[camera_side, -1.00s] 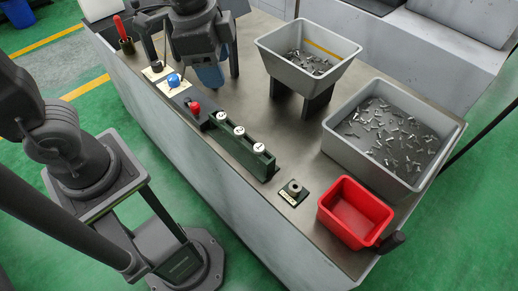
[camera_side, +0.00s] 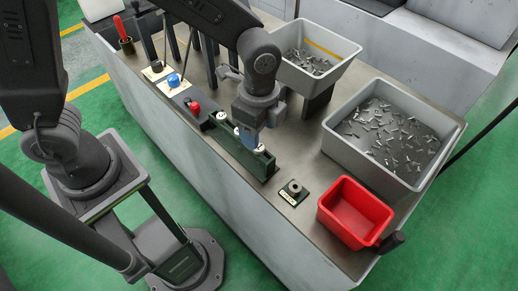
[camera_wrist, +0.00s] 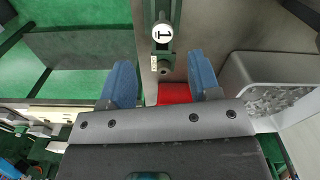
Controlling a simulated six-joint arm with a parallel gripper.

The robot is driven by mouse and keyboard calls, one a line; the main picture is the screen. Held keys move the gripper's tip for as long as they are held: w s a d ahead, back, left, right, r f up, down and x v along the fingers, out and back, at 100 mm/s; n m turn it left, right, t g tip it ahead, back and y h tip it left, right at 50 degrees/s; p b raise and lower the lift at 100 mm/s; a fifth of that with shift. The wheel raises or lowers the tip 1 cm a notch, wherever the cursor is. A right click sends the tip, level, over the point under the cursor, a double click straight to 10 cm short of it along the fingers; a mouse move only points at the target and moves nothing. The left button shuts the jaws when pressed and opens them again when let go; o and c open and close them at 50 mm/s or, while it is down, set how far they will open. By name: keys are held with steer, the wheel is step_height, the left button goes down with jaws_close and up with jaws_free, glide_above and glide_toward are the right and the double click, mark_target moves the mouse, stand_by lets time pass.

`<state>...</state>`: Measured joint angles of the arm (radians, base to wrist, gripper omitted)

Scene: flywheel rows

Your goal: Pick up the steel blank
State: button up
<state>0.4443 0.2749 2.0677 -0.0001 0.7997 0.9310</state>
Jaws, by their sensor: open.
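What looks like the steel blank (camera_side: 294,187) is a small grey round piece on a dark square holder (camera_side: 289,199) with a pale label, on the bench in the side view. In the wrist view the blank (camera_wrist: 164,66) shows small, just beyond the numbered rack and roughly between the fingers. My gripper (camera_side: 250,138) is open and empty, with blue fingers pointing down above the dark green rack (camera_side: 267,170), left of and behind the blank. The two fingers also show apart in the wrist view (camera_wrist: 161,62).
The rack carries white round number tags, partly hidden by my gripper. A red bin (camera_side: 355,209) stands right of the blank. A large grey bin (camera_side: 350,159) and a smaller raised bin (camera_side: 345,66) hold metal pieces. Control buttons sit left of the rack.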

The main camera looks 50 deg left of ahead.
mark_target(259, 155)
steer(key=shift+w+a+f, duration=0.1)
steer(key=shift+f, duration=1.3)
steer(key=shift+w+a+f, duration=0.1)
steer(key=shift+f, duration=1.25)
steer(key=shift+c, duration=0.2)
steer(key=c, duration=0.9)
